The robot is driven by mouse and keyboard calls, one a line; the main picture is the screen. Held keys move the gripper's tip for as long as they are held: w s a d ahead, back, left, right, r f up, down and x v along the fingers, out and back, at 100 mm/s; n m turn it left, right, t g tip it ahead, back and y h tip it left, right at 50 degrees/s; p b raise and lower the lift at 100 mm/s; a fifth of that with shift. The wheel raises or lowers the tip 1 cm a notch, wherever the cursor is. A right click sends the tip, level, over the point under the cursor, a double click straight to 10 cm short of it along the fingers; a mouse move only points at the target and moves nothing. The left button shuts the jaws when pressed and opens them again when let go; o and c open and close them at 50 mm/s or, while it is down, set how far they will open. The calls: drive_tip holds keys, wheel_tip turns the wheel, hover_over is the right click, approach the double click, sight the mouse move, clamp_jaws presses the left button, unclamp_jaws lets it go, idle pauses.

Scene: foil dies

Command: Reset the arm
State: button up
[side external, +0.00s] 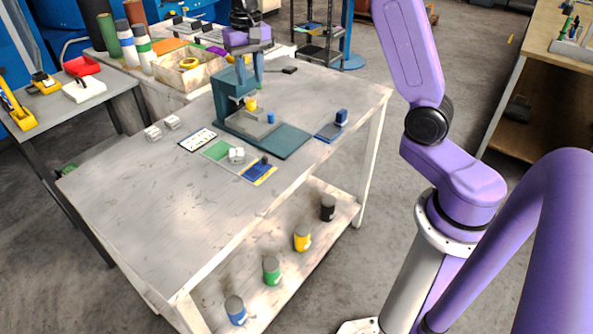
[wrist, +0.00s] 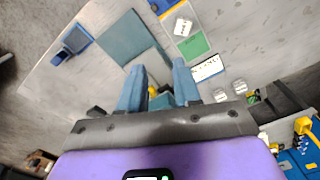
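My gripper (side external: 248,72) hangs over the far part of the workbench, above and just behind the top of a teal press (side external: 228,92). In the wrist view, its two blue-grey fingers (wrist: 158,70) stand apart, with nothing held between them. The press shows partly beyond and between the fingers, its head half hidden. A small yellow piece (side external: 251,104) sits under the press head. A small blue piece (side external: 270,118) is on the press bed. The teal base plate (side external: 285,142) extends toward the front right.
A blue tray with a blue block (side external: 341,117) lies right of the press. A white piece (side external: 236,155), green pad (side external: 216,150), blue-yellow pad (side external: 262,173) and white card (side external: 197,139) lie in front. A wooden box (side external: 190,75) and rolls stand behind. The bench's near left is clear.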

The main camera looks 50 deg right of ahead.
drive_tip(key=s+a+f+n, duration=0.1)
drive_tip(key=s+a+n, duration=0.25)
drive_tip(key=s, duration=0.45)
drive_tip(key=s+a+n, duration=0.3)
drive_tip(key=s+n, duration=0.2)
drive_tip(key=s, duration=0.4)
drive_tip(key=s+a+f+n, duration=0.1)
drive_tip(key=s+a+n, duration=0.25)
drive_tip(key=s, duration=0.45)
drive_tip(key=s+d+f+n, duration=0.2)
drive_tip(key=s+d+n, duration=0.2)
drive_tip(key=s, duration=0.6)
drive_tip(key=shift+s+f+n, duration=0.15)
drive_tip(key=shift+s+n, duration=0.25)
drive_tip(key=shift+n, duration=0.3)
